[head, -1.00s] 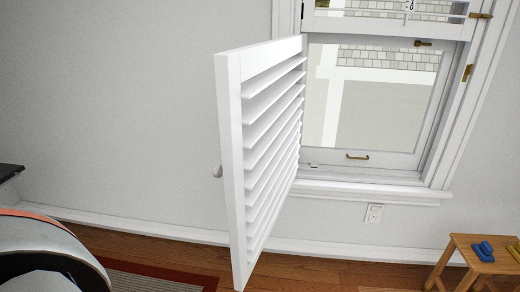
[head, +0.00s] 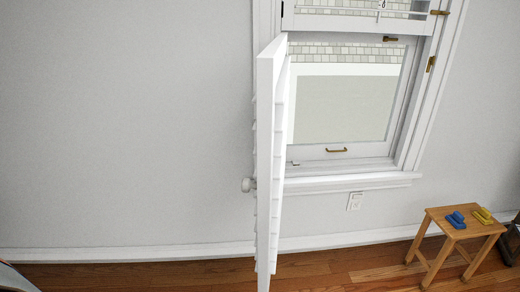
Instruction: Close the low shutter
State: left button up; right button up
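The low shutter (head: 264,150) is a white louvred panel hinged at the left side of the lower window (head: 345,105). It stands open, swung out into the room, and I see it almost edge-on. A round white knob (head: 248,185) sticks out on its left side. The lower window opening to its right is uncovered. Neither of my grippers shows in the head view, so nothing of mine is seen touching the shutter.
A window sill (head: 350,182) juts out below the window. A small wooden stool (head: 455,232) with blue and yellow things on top stands at the lower right. A wall outlet (head: 354,201) is under the sill. The wooden floor (head: 345,262) between shutter and stool looks clear.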

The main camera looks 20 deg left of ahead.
aim_at(271, 99)
jog(key=j, duration=0.8)
jog(key=i+j+z, duration=0.1)
jog(key=j, duration=0.7)
jog(key=k+l+z, duration=0.15)
